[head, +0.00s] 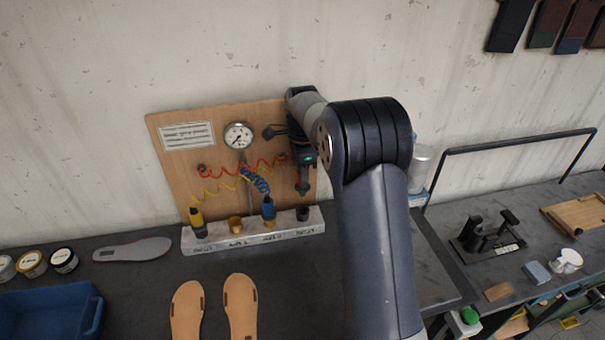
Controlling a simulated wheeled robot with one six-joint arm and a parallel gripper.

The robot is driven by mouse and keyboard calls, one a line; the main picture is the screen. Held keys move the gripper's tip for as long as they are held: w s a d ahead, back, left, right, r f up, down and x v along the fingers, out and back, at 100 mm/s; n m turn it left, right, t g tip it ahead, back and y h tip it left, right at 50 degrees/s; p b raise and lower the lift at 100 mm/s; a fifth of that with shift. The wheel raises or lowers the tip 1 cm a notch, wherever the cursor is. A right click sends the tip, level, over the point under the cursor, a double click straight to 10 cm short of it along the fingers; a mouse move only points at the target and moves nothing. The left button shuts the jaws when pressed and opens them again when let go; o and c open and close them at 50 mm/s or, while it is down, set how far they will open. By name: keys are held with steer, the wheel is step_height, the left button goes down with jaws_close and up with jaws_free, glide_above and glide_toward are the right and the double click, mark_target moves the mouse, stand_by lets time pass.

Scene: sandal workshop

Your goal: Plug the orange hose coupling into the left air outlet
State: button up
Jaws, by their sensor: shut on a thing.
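My gripper (303,188) points down in front of the right part of the wooden panel, above the right end of the pale block. It is shut on the orange coupling, of which only a small reddish part shows; the jaws hide the rest. The orange coiled hose (235,172) runs across the panel towards my gripper. The pale block (222,243) carries a row of fittings: a yellow coupling (196,218) standing at the left, an open brass fitting (236,224), a blue coupling (268,209) and a dark fitting (302,213) at the right. Which is the left outlet, I cannot tell; the labels are unreadable.
A gauge (238,136) and a sign (187,136) are on the panel (165,160). Yellow and blue coiled hoses hang there. Two tan soles (240,305) lie in front of the block. A blue bin (45,315) and small tubs stand left. My arm hides the area right of the block.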

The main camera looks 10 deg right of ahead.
steer(key=shift+r+p, duration=0.85)
steer(key=shift+r, duration=1.15)
steer(key=shift+s+f, duration=0.1)
